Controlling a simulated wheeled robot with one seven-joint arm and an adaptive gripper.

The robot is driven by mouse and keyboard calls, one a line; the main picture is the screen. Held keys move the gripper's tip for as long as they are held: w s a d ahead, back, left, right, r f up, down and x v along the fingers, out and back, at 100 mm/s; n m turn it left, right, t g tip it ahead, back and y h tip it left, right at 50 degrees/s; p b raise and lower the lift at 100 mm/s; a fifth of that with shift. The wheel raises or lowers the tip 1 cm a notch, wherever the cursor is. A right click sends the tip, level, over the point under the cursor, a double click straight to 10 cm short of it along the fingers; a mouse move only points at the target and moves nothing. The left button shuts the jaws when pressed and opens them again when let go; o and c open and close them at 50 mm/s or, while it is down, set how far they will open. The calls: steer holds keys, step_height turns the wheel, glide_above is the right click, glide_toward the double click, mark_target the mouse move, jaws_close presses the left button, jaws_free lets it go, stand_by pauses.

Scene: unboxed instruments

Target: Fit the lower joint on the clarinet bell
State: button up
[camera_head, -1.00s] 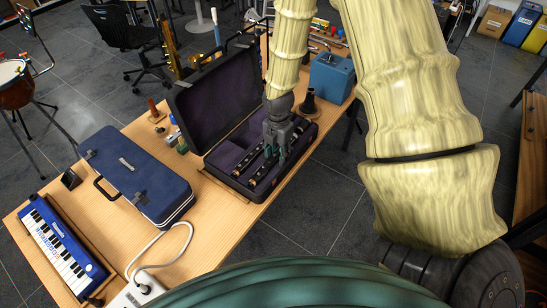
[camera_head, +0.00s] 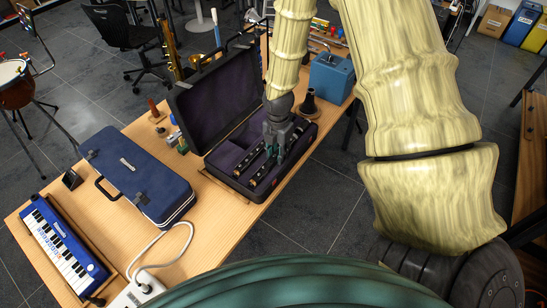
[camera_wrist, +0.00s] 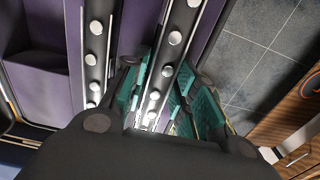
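The clarinet bell (camera_head: 308,104), dark and flared, stands on the table just beyond the right end of the open case. Two black clarinet joints with silver keys lie side by side in the case, one on the left (camera_wrist: 95,55) and one on the right (camera_wrist: 174,38) in the wrist view. I cannot tell which is the lower joint. My gripper (camera_head: 274,152) points down into the case over the joints. In the wrist view its teal-padded fingers (camera_wrist: 158,95) stand apart on both sides of the right joint. Firm contact is not visible. The fingers hide part of the joints.
The open case (camera_head: 228,160) has purple lining and a raised lid behind my gripper. A closed blue case (camera_head: 140,170) and a small blue keyboard (camera_head: 62,245) lie to the left. A blue box (camera_head: 332,76) stands behind the bell. Bare table shows at front left.

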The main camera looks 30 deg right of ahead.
mark_target(277, 153)
jaws_close()
steer(key=shift+r+p, duration=0.7)
steer(key=shift+p, duration=0.05)
stand_by(0.8)
steer(key=shift+r+p, duration=1.9)
steer(key=shift+r, duration=0.3)
steer(key=shift+a+f, duration=0.1)
